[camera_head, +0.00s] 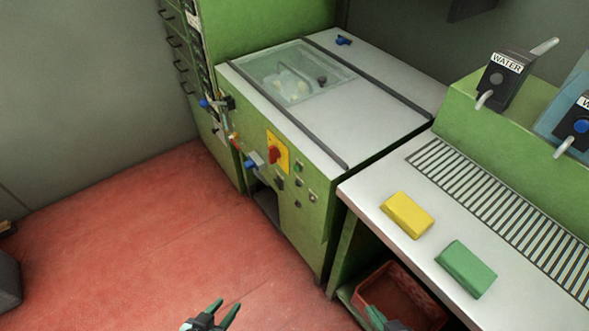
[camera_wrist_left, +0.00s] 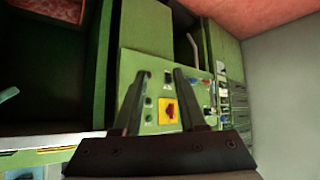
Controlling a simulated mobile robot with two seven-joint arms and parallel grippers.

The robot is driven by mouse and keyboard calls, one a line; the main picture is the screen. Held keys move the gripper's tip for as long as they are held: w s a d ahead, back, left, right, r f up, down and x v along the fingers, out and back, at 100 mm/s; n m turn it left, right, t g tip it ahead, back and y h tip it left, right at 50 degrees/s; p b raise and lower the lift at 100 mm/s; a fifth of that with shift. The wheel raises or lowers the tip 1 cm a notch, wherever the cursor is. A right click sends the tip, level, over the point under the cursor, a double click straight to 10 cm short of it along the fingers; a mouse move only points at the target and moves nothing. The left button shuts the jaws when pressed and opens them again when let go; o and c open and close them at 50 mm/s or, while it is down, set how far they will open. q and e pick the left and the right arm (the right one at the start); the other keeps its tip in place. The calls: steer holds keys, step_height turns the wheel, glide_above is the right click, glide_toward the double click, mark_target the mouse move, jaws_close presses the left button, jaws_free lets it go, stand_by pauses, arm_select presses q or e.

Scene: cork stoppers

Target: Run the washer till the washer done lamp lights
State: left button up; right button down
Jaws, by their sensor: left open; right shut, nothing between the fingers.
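The washer (camera_head: 300,125) is a green machine with a white top and a glass window over cork-coloured pieces. Its front panel bears a red rotary switch (camera_head: 274,154) on a yellow plate, which also shows in the left wrist view (camera_wrist_left: 170,111). Small buttons or lamps, one green (camera_head: 299,167), sit to the right of it; I cannot tell which is the done lamp, and none clearly glows. My left gripper (camera_head: 222,306) is open and empty, well in front of the panel; its fingers (camera_wrist_left: 162,74) frame the panel from a distance. My right gripper (camera_head: 378,316) is shut and empty at the bottom edge.
Blue-handled valves (camera_head: 250,162) stick out left of the switch. A white counter (camera_head: 375,190) on the right holds a yellow sponge (camera_head: 407,215) and a green sponge (camera_head: 466,268). A red crate (camera_head: 398,293) sits below it. The red floor (camera_head: 150,240) before the washer is clear.

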arm_select(q)
jaws_close()
stand_by(1.4)
